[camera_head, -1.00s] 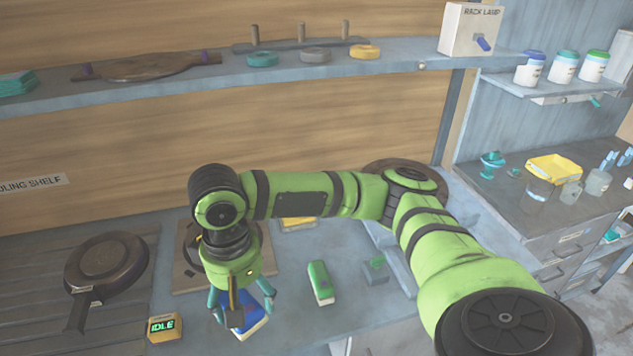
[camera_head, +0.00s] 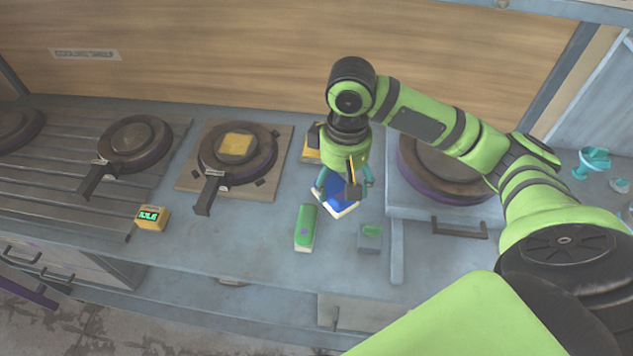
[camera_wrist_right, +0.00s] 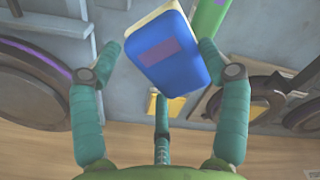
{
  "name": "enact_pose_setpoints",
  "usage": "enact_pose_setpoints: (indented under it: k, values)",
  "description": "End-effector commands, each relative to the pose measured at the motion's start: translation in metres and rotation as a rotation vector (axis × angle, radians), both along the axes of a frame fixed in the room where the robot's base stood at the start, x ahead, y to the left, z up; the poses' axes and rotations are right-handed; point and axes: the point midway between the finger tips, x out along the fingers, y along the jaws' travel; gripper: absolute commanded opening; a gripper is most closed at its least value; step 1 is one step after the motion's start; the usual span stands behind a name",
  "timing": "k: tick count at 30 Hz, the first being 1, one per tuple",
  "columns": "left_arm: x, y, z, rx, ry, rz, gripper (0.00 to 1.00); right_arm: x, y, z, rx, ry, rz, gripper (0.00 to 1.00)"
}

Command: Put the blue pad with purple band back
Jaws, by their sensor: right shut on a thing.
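The blue pad (camera_head: 336,190) has a pale side layer. In the right wrist view the blue pad (camera_wrist_right: 172,62) shows a purple band on its face and sits tilted between the fingers. My right gripper (camera_head: 342,192) is shut on it, over the counter right of the green pad. The right gripper (camera_wrist_right: 165,70) fingers also show in the wrist view. A yellow pad (camera_head: 311,150) lies behind the gripper, partly hidden by it. The green pad (camera_head: 305,228) lies at the front. My left gripper is not in view.
A pan (camera_head: 238,158) with a yellow square in it sits on a board at left. Another pan (camera_head: 134,145) rests on the slatted shelf. A round plate unit with a handle (camera_head: 459,229) stands right. A small grey block (camera_head: 369,239) and an IDLE display (camera_head: 152,217) are on the counter.

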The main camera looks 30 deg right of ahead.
Motion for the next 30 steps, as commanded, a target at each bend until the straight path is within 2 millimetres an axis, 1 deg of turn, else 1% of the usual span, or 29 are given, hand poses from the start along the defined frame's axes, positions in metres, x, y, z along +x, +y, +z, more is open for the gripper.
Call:
enact_pose_setpoints:
  k: [9, 12, 15, 19, 23, 27, 30]
  values:
    - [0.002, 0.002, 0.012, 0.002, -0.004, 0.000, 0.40, 0.064, -0.006, -0.036, 0.001, 0.002, -0.003, 0.50]
    - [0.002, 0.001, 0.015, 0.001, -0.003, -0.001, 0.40, 0.082, -0.008, -0.047, 0.001, 0.001, -0.001, 0.50]
    - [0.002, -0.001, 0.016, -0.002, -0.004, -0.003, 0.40, 0.096, -0.010, -0.057, 0.001, 0.001, -0.001, 0.50]
    - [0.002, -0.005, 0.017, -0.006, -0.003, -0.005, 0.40, 0.107, -0.011, -0.064, 0.000, 0.000, 0.000, 0.50]
    - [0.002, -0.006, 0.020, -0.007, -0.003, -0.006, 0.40, 0.109, -0.012, -0.071, -0.002, 0.002, 0.001, 0.50]
    - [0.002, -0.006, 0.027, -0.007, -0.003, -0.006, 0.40, 0.108, -0.012, -0.091, -0.002, 0.005, 0.001, 0.50]
    - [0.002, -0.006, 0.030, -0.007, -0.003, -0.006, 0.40, 0.109, -0.012, -0.102, -0.002, 0.001, 0.001, 0.50]
